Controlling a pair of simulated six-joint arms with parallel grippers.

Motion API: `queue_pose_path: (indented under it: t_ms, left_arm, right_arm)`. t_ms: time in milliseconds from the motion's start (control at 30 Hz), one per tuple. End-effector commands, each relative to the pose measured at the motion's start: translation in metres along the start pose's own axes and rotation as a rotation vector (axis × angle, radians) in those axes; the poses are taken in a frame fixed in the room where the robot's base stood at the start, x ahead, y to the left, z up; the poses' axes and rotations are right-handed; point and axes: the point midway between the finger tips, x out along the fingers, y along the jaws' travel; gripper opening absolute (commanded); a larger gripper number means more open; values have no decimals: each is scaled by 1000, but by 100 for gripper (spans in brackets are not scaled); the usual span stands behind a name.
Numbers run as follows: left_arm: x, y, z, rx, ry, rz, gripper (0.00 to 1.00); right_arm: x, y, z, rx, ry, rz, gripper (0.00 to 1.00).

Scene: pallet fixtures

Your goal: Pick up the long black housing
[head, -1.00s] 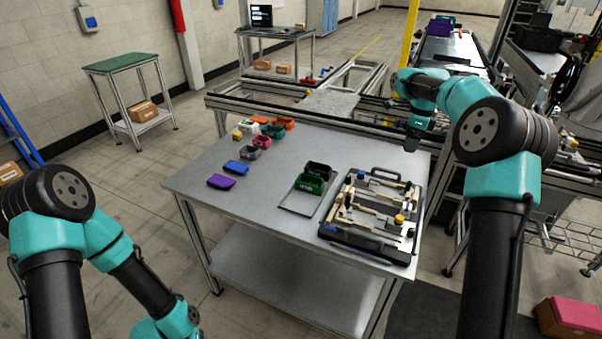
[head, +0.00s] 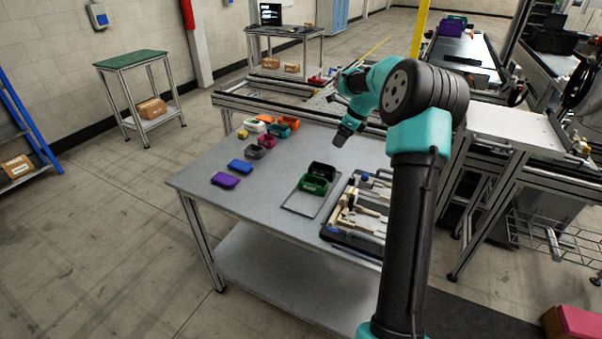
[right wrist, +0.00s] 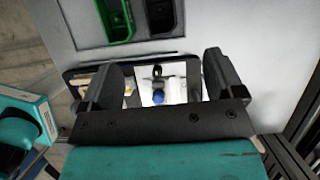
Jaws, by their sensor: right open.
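The long black housing (head: 321,169) sits at the far end of a flat grey tray (head: 290,208) on the table, right behind a green housing (head: 314,185). In the right wrist view the black housing (right wrist: 161,14) shows at the top edge, partly cut off, beside the green housing (right wrist: 112,20). My right gripper (head: 341,141) is above the table, behind the black housing in the head view and apart from it. In the right wrist view my right gripper (right wrist: 160,88) has its fingers wide apart with nothing held. My left gripper is out of view.
A black fixture pallet (head: 345,240) lies right of the tray, partly hidden by my right arm. Small housings and lids in orange, pink, grey, blue (head: 240,166) and purple (head: 225,180) lie on the left of the table (head: 265,205). The table between them and the tray is clear.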

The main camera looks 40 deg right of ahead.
Motion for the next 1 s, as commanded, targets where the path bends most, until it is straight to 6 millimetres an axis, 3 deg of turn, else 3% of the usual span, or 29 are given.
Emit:
queue_pose_path:
  t_ms: [367,1000]
  left_arm:
    - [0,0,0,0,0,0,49]
    - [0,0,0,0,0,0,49]
  right_arm:
    - [8,0,1,-3,2,2,87]
    - [110,1,1,-3,2,2,87]
